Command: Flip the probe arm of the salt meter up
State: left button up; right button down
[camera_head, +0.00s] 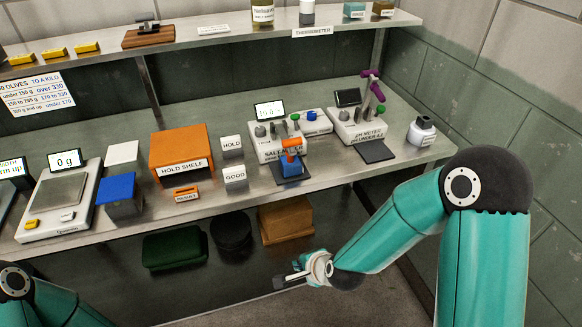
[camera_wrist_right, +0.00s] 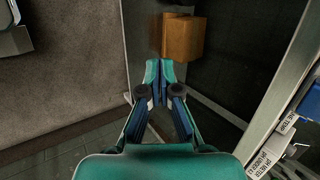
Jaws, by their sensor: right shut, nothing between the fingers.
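The salt meter (camera_head: 265,150) is a white unit with a small display, standing on the steel bench right of centre in the head view. Its orange probe arm (camera_head: 291,146) is down at the front, over a blue cup (camera_head: 291,167) on a dark pad. My right gripper (camera_head: 284,281) is below and in front of the bench edge, well apart from the meter. In the wrist view the right gripper (camera_wrist_right: 160,72) is shut and empty, facing a brown box. Only a part of my left arm shows at the lower left; its gripper is out of view.
The pH meter (camera_head: 357,124), with a raised purple arm, stands right of the salt meter. The orange hold shelf (camera_head: 180,148) and white GOOD block (camera_head: 235,178) stand to its left. Under the bench is a brown box (camera_head: 286,220). An upper shelf (camera_head: 220,40) runs above.

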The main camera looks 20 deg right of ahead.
aim_at(285, 142)
pick_arm(q)
notch_tip(285, 142, down, 7)
jog(key=b, duration=0.5)
pick_arm(e)
jog(key=w+d+r+m+t+h, duration=0.1)
jog(key=w+r+m+t, duration=0.2)
jog(key=r+m, duration=0.6)
jog(key=w+d+r+m+t, duration=0.1)
jog(key=w+r+m+t, duration=0.3)
jog(key=r+m, duration=0.6)
jog(key=shift+w+d+h, duration=0.15)
jog(key=shift+d+h, duration=0.2)
jog(key=shift+h, duration=0.05)
pick_arm(q)
jog(key=shift+r, duration=0.15)
pick_arm(e)
jog(key=shift+w, duration=0.15)
